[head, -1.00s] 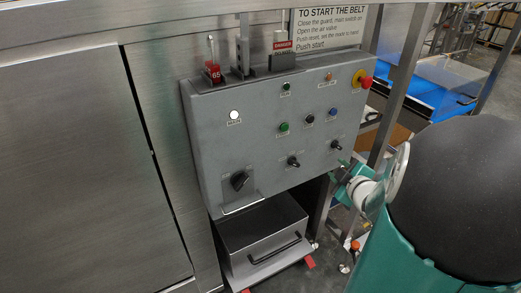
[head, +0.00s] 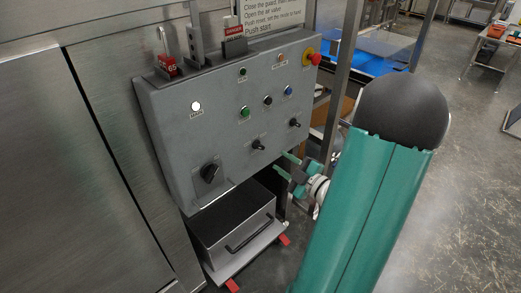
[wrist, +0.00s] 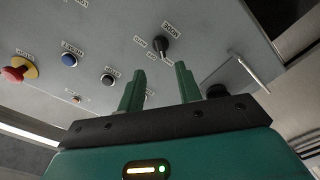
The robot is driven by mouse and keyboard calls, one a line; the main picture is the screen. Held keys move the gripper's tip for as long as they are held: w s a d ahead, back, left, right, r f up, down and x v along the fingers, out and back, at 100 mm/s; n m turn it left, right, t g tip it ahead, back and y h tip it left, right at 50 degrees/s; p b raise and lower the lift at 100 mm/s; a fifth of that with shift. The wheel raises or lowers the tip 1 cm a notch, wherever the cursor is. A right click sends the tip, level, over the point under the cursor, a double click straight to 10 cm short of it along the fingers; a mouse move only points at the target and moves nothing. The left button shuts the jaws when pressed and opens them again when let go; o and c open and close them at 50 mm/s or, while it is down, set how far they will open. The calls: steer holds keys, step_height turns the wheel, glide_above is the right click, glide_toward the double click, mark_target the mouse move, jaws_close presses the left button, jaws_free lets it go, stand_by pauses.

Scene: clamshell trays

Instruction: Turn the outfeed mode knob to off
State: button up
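The grey control panel (head: 225,130) carries two small black selector knobs, a left one (head: 258,144) and a right one (head: 295,122). My gripper (head: 285,165) is open and empty, below and in front of the panel's lower right edge. In the wrist view the panel appears turned around; one small knob (wrist: 160,47) shows beyond and between my two green fingertips (wrist: 161,72), apart from them. Another small knob (wrist: 85,3) is cut by the top edge.
A large black rotary switch (head: 209,171) sits lower left on the panel. A red emergency stop (head: 312,58), a blue button (head: 288,90) and a green button (head: 244,112) are nearby. A grey open bin (head: 230,218) stands below. A metal post (head: 337,85) rises right of the panel.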

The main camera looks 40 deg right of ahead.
mark_target(261, 148)
steer(key=w, duration=0.9)
steer(key=shift+a, duration=0.3)
jaws_close()
